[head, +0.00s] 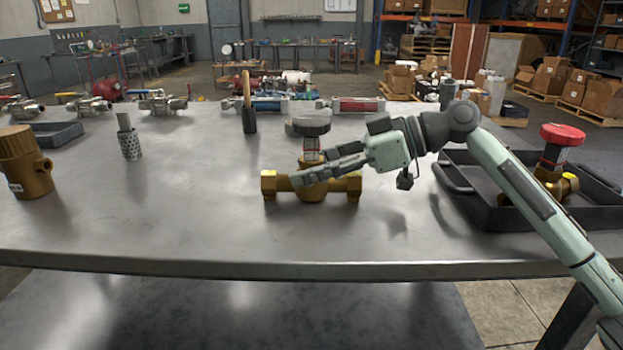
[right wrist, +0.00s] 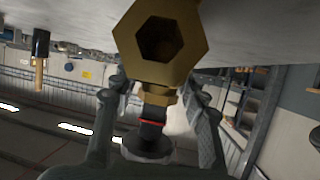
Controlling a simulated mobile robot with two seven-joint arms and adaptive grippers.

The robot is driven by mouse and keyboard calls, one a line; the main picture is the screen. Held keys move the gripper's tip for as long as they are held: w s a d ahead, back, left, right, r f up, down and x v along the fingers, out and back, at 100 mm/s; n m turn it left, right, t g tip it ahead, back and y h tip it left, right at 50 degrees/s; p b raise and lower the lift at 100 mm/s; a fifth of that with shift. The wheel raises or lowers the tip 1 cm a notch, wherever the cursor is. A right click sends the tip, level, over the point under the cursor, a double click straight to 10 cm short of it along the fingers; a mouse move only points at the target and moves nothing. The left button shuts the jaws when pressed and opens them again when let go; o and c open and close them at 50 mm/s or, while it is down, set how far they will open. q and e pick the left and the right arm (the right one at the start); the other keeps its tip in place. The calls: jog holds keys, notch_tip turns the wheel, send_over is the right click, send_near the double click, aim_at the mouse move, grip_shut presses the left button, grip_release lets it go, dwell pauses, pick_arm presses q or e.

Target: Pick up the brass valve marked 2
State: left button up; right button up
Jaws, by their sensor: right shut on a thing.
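A brass valve (head: 352,188) with a dark round handwheel and a red-and-white tag on its stem is at the middle of the table. My right gripper (head: 322,171) reaches in from the right and is shut on this valve, its fingers on either side of the stem area below the handwheel. In the right wrist view, the valve's hexagonal open end (right wrist: 160,40) faces the camera between the fingers (right wrist: 155,100). A second brass valve (head: 563,184) with a red handwheel sits in the tray at the right. I cannot read a number on either valve. My left gripper is not in view.
A black tray (head: 470,208) is at the table's right end. A brass fitting (head: 24,165) stands at the left, with a perforated metal cylinder (head: 130,146) nearby. Steel valves, a wooden-handled tool (head: 248,115) and blue and red parts line the back. The front of the table is clear.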

grip_shut()
jog(key=shift+r, duration=0.1)
